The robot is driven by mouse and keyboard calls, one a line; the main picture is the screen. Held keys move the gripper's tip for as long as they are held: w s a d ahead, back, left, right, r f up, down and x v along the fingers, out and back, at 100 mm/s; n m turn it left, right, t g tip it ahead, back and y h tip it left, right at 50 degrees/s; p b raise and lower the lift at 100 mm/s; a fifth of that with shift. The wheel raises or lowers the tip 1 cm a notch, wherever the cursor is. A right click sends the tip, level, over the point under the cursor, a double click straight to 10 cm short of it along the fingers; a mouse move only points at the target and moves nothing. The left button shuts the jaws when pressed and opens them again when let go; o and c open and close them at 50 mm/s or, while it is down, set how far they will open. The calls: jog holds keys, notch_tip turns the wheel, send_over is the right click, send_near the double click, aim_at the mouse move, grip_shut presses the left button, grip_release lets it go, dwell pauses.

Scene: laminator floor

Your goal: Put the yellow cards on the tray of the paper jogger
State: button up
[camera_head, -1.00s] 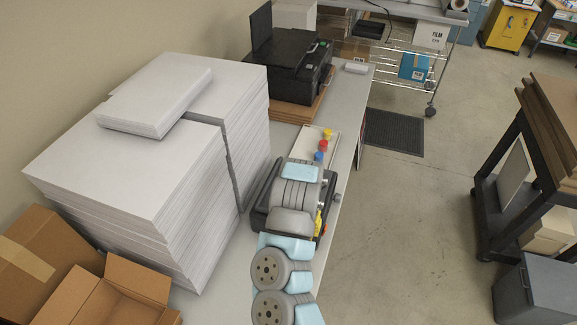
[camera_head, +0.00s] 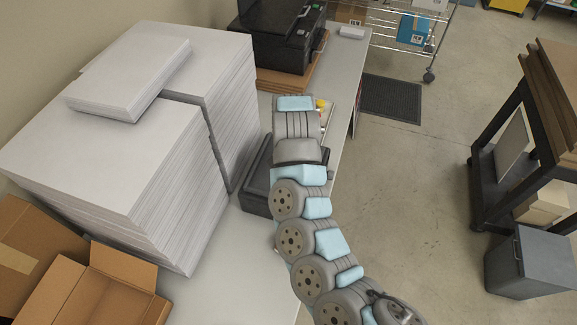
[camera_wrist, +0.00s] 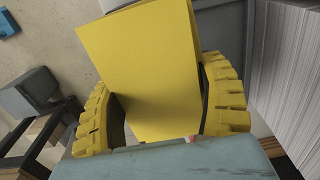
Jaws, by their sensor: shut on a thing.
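In the wrist view, my gripper (camera_wrist: 160,104) has two ribbed yellow fingers closed on the yellow cards (camera_wrist: 142,62). The cards stand out beyond the fingers as a flat yellow block, clear of any surface that I can see. A dark grey tray-like unit (camera_head: 257,183) sits on the table, partly behind my arm. It may be the paper jogger, but too little of it shows to be sure.
Tall white paper stacks (camera_head: 110,130) stand left of my arm. A black printer (camera_head: 278,40) is at the table's far end. Open cardboard boxes (camera_head: 85,290) are at the lower left.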

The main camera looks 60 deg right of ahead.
jog(key=shift+d+f+b, duration=0.45)
jog(key=shift+f+b, duration=0.05)
jog(key=shift+b, duration=0.25)
jog(key=d+b, duration=0.1)
jog(key=w+b, duration=0.1)
jog(key=b, duration=0.1)
jog(key=shift+w+d+f, duration=0.15)
jog(key=shift+d+f, duration=0.25)
jog(key=shift+w+d+f, duration=0.2)
jog(key=shift+w+d, duration=0.1)
jog(key=shift+w+d+f+b, duration=0.15)
jog(key=shift+w+d+b, duration=0.2)
jog(key=shift+d, duration=0.4)
jog(key=shift+w+d+f+b, duration=0.2)
jog(key=shift+d+f+b, duration=0.1)
jog(key=shift+f+b, duration=0.2)
jog(key=shift+w+d+f+b, duration=0.25)
jog(key=shift+d+f+b, duration=0.1)
jog(key=shift+f, duration=0.2)
jog(key=shift+w+d+f+b, duration=0.2)
jog(key=shift+d+f+b, duration=0.05)
jog(key=shift+f+b, duration=0.25)
jog(key=shift+w+d+f+b, duration=0.25)
jog(key=shift+d+f+b, duration=0.35)
jog(key=shift+b, duration=0.1)
jog(key=shift+w+d+f, duration=0.3)
jog(key=shift+d+f, duration=0.15)
jog(key=shift+f, duration=0.15)
